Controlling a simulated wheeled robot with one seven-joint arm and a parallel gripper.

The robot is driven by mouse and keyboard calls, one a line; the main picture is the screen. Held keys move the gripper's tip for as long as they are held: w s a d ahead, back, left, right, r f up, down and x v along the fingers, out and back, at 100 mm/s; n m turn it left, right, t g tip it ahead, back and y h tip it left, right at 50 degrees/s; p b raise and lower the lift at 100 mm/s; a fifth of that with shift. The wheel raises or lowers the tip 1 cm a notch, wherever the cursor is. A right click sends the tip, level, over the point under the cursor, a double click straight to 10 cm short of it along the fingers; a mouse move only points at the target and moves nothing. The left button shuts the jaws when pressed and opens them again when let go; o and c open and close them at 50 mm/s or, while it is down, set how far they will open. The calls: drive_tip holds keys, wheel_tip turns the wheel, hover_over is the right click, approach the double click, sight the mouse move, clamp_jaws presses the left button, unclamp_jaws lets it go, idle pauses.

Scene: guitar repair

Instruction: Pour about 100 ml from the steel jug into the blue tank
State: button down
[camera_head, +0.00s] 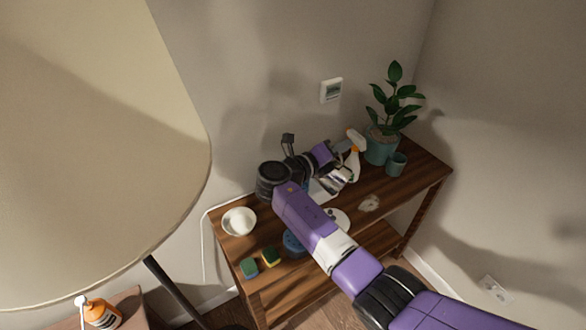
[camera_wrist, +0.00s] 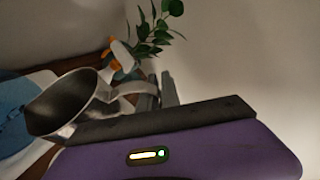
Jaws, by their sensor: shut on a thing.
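The steel jug (camera_wrist: 68,104) is in my gripper (camera_wrist: 162,90), whose fingers are shut at its handle. In the wrist view its wide mouth faces the lower left and the jug looks tilted; I cannot see any liquid in it. In the head view the jug (camera_head: 338,181) shows as a shiny shape above the table, partly hidden by my arm. A blue surface, apparently the blue tank (camera_wrist: 14,112), lies beside the jug's mouth at the left edge of the wrist view. Most of it is out of frame, and I cannot tell whether the jug is over its opening.
On the wooden table (camera_head: 425,178) stand a white bowl (camera_head: 239,221), sponges (camera_head: 270,256), a dark blue round thing (camera_head: 293,243), a spray bottle (camera_head: 354,154), a teal cup (camera_head: 396,163) and a potted plant (camera_head: 381,149). A large lampshade (camera_head: 90,150) fills the left. The table's right end has free room.

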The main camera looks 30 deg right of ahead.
drive_tip(key=shift+w+a+r+n+p, duration=0.3)
drive_tip(key=shift+w+r+n+p, duration=0.3)
drive_tip(key=shift+p, duration=0.2)
idle(0.9)
drive_tip(key=f+b, duration=0.1)
drive_tip(key=s+d+f+m+b, duration=0.1)
drive_tip(key=b, duration=0.1)
drive_tip(key=shift+s+f, duration=0.15)
drive_tip(key=shift+s, duration=0.15)
drive_tip(key=shift+m+b, duration=0.35)
drive_tip(key=shift+m, duration=0.05)
drive_tip(key=shift+s+d+f+m+y+b, duration=0.2)
drive_tip(key=shift+s+f+m+y+b, duration=0.3)
drive_tip(key=shift+b, duration=0.6)
drive_tip(key=shift+d+r+p, duration=0.1)
drive_tip(key=shift+r+p, duration=0.1)
drive_tip(key=shift+p, duration=0.5)
drive_tip(key=shift+s+d+f+m+t+y+p, duration=0.2)
drive_tip(key=shift+s+m+t+y+p, duration=0.15)
drive_tip(key=shift+m+p, duration=0.45)
drive_tip(key=shift+s+d+f, duration=0.15)
drive_tip(key=shift+s+f, duration=0.1)
drive_tip(key=shift+f, duration=0.4)
